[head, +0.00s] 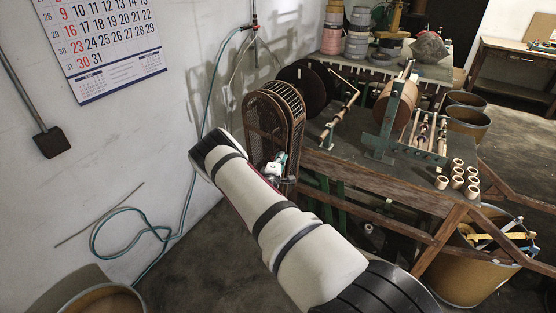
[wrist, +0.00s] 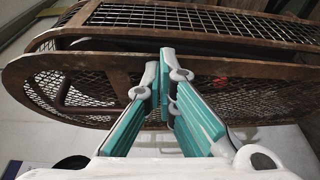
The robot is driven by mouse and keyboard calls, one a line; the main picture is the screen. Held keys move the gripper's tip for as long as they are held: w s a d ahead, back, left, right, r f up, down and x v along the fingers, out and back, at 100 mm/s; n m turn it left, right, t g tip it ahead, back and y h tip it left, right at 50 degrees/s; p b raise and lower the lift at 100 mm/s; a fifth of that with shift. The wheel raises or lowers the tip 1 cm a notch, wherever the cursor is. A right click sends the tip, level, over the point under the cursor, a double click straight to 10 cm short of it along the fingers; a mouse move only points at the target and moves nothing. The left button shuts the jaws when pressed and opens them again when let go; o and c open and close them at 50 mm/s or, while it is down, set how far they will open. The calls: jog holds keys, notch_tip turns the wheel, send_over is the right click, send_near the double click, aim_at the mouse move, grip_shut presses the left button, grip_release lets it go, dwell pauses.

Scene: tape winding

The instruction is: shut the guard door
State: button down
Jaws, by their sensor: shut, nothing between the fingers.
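The guard (head: 290,98) is a rusty, arched mesh housing at the left end of the machine bench. Its flat mesh door (head: 262,122) faces my arm. In the wrist view the door (wrist: 75,85) spans the picture below the guard's mesh band (wrist: 200,18), with a narrow dark gap between them at the left. I cannot tell whether the door is fully closed. My gripper (head: 279,162) is at the door's lower part. In the wrist view my gripper (wrist: 160,65) is shut and empty, its teal fingers overlapping the door's rim; contact is unclear.
The bench (head: 350,170) carries a wooden reel (head: 395,103), rods and several small cardboard cores (head: 457,175). A wall with a hanging hose (head: 207,90) is at the left. A drum (head: 470,265) stands at lower right. Some floor is free below the guard.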

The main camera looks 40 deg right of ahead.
jog(key=shift+w+d, duration=0.2)
jog(key=shift+d, duration=0.75)
jog(key=shift+w+d, duration=0.15)
jog(key=shift+d, duration=0.8)
